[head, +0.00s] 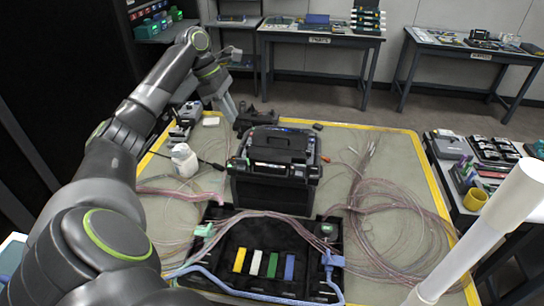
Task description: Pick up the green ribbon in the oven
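A green strip (272,264), which looks like the green ribbon, lies in a shallow black tray (222,275) at the front of the mat. It lies between a white strip (256,262) and a blue strip (289,267), with a yellow strip (239,260) at the far left. I cannot tell which part is the oven. A boxy black device (273,165) stands behind the tray. My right gripper is not in view.
Thin pink fibres (385,215) coil on both sides of the mat and cross the tray's back edge. Blue clips (333,261) and a blue cable (240,291) are at the tray. A white bottle (184,160) stands at left. Side tables hold tools.

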